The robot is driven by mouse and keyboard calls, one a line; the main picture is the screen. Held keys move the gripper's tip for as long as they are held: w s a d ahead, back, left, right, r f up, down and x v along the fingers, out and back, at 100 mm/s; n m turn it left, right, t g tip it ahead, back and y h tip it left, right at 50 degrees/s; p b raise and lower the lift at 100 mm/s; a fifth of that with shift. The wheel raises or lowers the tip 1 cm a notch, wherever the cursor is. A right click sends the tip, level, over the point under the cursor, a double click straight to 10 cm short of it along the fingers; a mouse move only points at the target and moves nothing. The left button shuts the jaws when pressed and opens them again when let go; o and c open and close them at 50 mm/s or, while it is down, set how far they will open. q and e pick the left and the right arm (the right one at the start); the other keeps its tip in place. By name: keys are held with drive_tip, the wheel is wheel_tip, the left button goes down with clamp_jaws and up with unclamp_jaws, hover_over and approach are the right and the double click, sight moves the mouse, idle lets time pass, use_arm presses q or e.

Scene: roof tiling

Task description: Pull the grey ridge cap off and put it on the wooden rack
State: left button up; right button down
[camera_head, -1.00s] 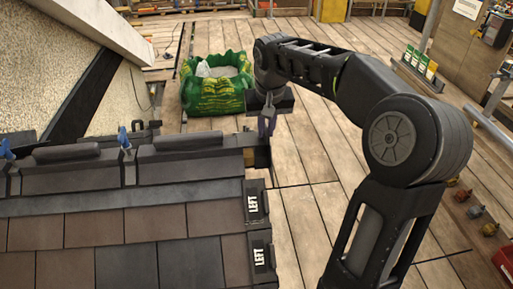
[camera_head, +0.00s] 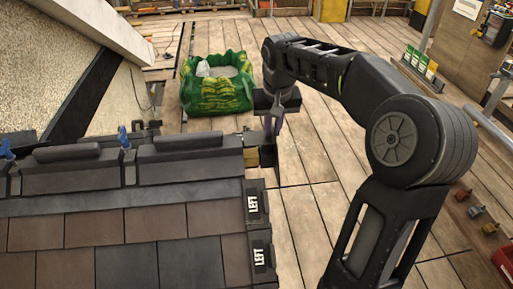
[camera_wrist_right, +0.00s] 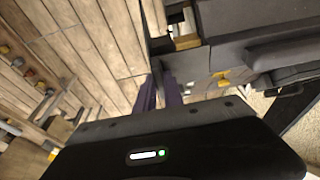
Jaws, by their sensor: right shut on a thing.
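The right gripper (camera_head: 273,124) is shut on the grey ridge cap (camera_head: 268,155), a dark end piece at the right end of the roof ridge. The cap stands a little apart from the bare wooden ridge end (camera_head: 250,157). In the right wrist view the purple fingers of my right gripper (camera_wrist_right: 161,88) reach up to the cap (camera_wrist_right: 154,18), seen nearly edge-on beside the wood (camera_wrist_right: 186,41). The fingers partly hide the cap. My left gripper is out of view. I cannot pick out the wooden rack for certain.
Long dark ridge pieces (camera_head: 188,143) and blue-handled clamps (camera_head: 124,138) line the ridge. Plates marked LEFT (camera_head: 258,208) edge the tiles. A green sack (camera_head: 216,88) stands behind the gripper.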

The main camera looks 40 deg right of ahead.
drive_tip(key=shift+s+d+r, duration=0.1)
drive_tip(key=shift+s+d, duration=0.3)
drive_tip(key=shift+d, duration=0.3)
drive_tip(key=shift+s+d+f, duration=0.1)
drive_tip(key=shift+s+d, duration=0.25)
drive_tip(key=shift+d, duration=0.3)
drive_tip(key=shift+s+d+r, duration=0.1)
drive_tip(key=shift+s+d, duration=0.3)
drive_tip(key=shift+d, duration=0.3)
drive_tip(key=shift+d+r+p, duration=0.1)
drive_tip(key=shift+p, duration=0.2)
drive_tip(key=shift+s+d+r+p, duration=0.35)
drive_tip(key=shift+d+r+p, duration=0.3)
drive_tip(key=shift+r, duration=0.05)
drive_tip(key=shift+s+d+r+p, duration=0.35)
drive_tip(key=shift+d+r+p, duration=0.25)
drive_tip(key=shift+r, duration=0.1)
